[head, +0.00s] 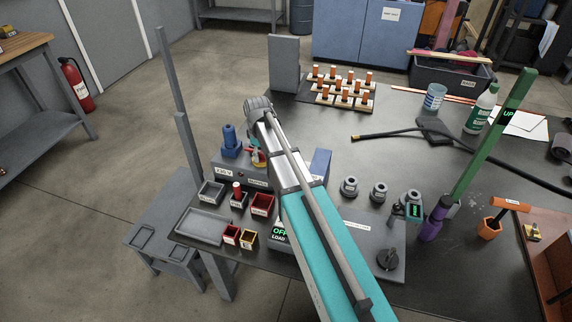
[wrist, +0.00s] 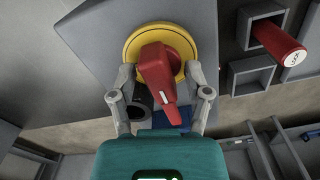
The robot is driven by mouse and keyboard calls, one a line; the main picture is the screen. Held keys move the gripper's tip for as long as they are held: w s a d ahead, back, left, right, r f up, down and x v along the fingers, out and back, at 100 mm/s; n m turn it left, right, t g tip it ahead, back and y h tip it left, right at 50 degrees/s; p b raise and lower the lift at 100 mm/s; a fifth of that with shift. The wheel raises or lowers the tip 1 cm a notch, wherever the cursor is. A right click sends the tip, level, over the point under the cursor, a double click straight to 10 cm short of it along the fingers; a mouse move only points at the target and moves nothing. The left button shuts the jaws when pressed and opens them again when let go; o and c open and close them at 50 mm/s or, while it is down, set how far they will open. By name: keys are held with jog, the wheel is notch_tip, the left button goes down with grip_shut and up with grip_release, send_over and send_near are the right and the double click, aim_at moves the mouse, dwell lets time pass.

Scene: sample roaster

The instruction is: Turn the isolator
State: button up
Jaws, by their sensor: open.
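The isolator shows in the wrist view as a red rotary handle (wrist: 158,70) on a round yellow plate (wrist: 133,45), fixed to a grey panel. The handle's narrow end, with a white mark, points down and slightly right. My gripper (wrist: 160,84) is open, with one finger on each side of the handle. A gap shows beside the handle; I cannot tell whether either finger touches it. In the head view the isolator (head: 257,157) is a small red and yellow patch on the grey box, partly covered by my arm.
In the head view, a blue plug (head: 230,140) stands left of the isolator. Small open trays (head: 212,192) and a red cylinder (head: 237,190) sit in front. A dark knob (head: 388,259) is on the grey panel at right.

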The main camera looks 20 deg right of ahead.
jog(key=m, duration=0.7)
jog(key=shift+m, duration=0.3)
jog(key=m, duration=0.3)
jog(key=shift+m, duration=0.4)
jog(key=m, duration=0.3)
jog(key=shift+m, duration=0.4)
notch_tip(320, 180, up, 14)
jog(key=p, duration=1.4)
jog(key=s+d+n, duration=0.3)
jog(key=s+n, duration=0.3)
jog(key=s, duration=1.5)
jog(key=shift+s+n, duration=0.2)
jog(key=shift+n, duration=0.2)
